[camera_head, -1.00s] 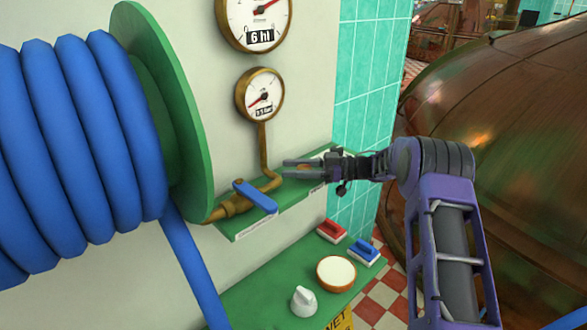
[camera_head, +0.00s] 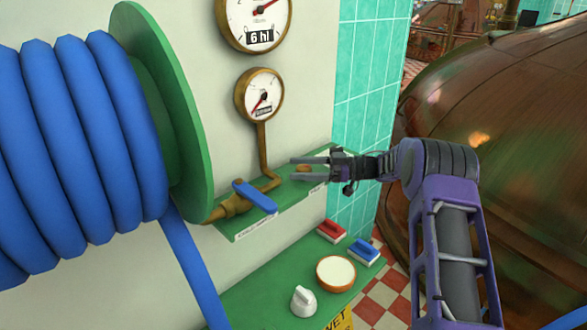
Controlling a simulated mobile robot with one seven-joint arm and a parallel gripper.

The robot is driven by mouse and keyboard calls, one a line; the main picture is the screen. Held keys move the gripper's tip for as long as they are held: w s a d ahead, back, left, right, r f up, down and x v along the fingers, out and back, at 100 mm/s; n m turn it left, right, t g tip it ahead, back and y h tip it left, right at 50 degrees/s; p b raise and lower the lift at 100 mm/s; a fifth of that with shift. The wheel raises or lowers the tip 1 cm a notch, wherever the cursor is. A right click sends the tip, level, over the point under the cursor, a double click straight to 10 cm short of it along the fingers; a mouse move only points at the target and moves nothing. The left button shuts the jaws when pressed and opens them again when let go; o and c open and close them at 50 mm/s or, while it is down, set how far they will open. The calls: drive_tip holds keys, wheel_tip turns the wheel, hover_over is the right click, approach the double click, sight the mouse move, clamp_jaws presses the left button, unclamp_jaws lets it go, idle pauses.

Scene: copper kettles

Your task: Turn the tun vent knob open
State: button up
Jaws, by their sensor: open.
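My gripper (camera_head: 293,169) is open, with its two fingers pointing left over the right part of the green wall shelf (camera_head: 263,221). A small brown knob-like part (camera_head: 304,171) shows between and behind the fingers; most of it is hidden, and I cannot tell if they touch it. A small label (camera_head: 317,189) below it is too small to read. A white knob (camera_head: 303,300) stands on the lower green shelf, well below my gripper. I cannot tell from labels which is the tun vent knob.
A brass valve with a blue lever (camera_head: 254,197) sits left of my gripper. Two gauges (camera_head: 253,22) (camera_head: 259,95) hang above. The lower green shelf holds a round white-topped pot (camera_head: 336,273) and red (camera_head: 331,231) and blue (camera_head: 364,251) brushes. A blue hose reel (camera_head: 180,120) fills the left.

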drive_tip(key=d, duration=1.5)
drive_tip(key=shift+w+d, duration=0.15)
